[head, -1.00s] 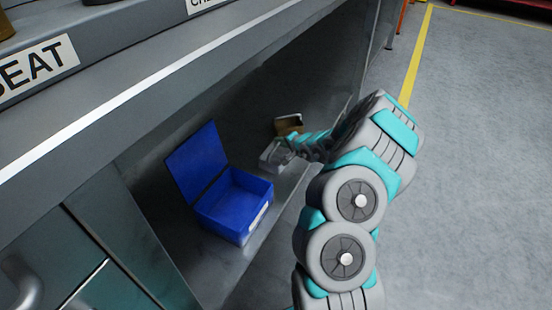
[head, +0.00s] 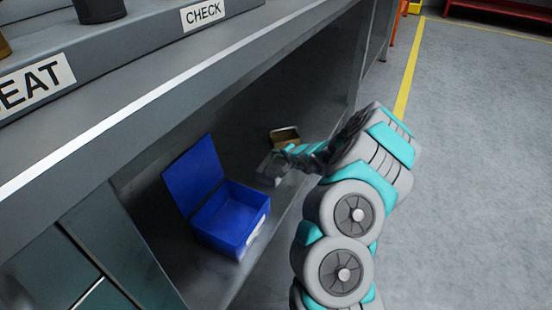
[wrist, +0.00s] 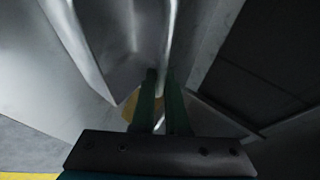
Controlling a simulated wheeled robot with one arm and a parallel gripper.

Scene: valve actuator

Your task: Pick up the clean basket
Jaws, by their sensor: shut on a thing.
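A grey metal basket (head: 268,172) stands on the lower shelf under the bench, beyond the blue box. It is small and partly hidden by my gripper in the head view. In the wrist view its shiny grey wall (wrist: 125,40) fills the upper middle. My gripper (wrist: 162,78) has its two dark green fingers on either side of a thin metal edge, shut on the basket. In the head view my gripper (head: 284,156) reaches in from the right at the basket. I cannot tell whether the basket is off the shelf.
An open blue box (head: 238,218) with its lid raised stands on the shelf nearer me. A small brown open box (head: 285,135) is just behind the basket. The bench top (head: 120,110) overhangs the shelf. Floor (head: 475,170) to the right is clear.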

